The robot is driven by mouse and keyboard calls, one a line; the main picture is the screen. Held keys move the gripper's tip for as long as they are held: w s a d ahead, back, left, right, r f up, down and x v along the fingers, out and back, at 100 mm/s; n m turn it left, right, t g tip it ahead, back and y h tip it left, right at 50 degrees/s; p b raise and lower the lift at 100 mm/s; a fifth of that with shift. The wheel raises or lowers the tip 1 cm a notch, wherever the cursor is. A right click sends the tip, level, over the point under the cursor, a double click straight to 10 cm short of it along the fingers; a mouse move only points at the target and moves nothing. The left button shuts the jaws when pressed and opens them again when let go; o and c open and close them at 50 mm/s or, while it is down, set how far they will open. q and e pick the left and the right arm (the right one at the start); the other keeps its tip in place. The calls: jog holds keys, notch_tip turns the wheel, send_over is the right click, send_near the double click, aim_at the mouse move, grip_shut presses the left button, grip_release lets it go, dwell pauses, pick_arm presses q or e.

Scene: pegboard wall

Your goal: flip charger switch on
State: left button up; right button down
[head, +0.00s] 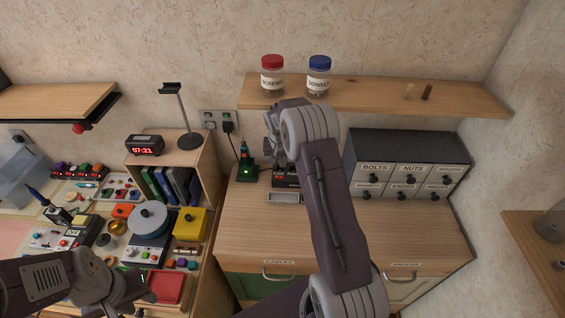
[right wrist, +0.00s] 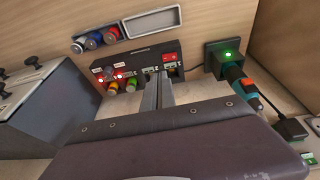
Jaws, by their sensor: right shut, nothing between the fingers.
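A black charger block (head: 246,172) with a lit green light stands on the worktop; a teal and black tool stands in it. The right wrist view shows this block (right wrist: 215,60) at the upper right. Left of it there is a black panel box (right wrist: 135,66) with red lights, coloured knobs, small labelled switches and a red switch (right wrist: 170,57). My right gripper (right wrist: 159,76) is shut and empty, its tips close to the box's right part; contact cannot be told. In the head view my arm hides most of the box (head: 286,181). My left gripper (head: 138,292) is over the left bench, its jaws unclear.
A wall socket (head: 211,121) with a plug is behind the charger block. A drawer cabinet (head: 408,148) stands to the right, a shelf (head: 385,97) with jars above. A small bookcase (head: 207,160) stands to the left. The worktop's front is mostly clear.

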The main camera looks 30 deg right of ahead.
jog(key=s+a+r+n+t+b, duration=0.1)
jog(key=s+a+r+n+b, duration=0.15)
jog(key=a+r, duration=0.55)
jog(key=s+a+f+n+g+y, duration=0.1)
jog(key=s+a+f, duration=0.2)
jog(key=s, duration=0.9)
jog(key=s+a+f+n+g+y, duration=0.1)
jog(key=s+a+f, duration=0.3)
jog(key=s, duration=0.7)
jog(key=shift+s+a+n+b, duration=0.35)
jog(key=shift+a+n, duration=0.05)
jog(key=shift+n, duration=0.35)
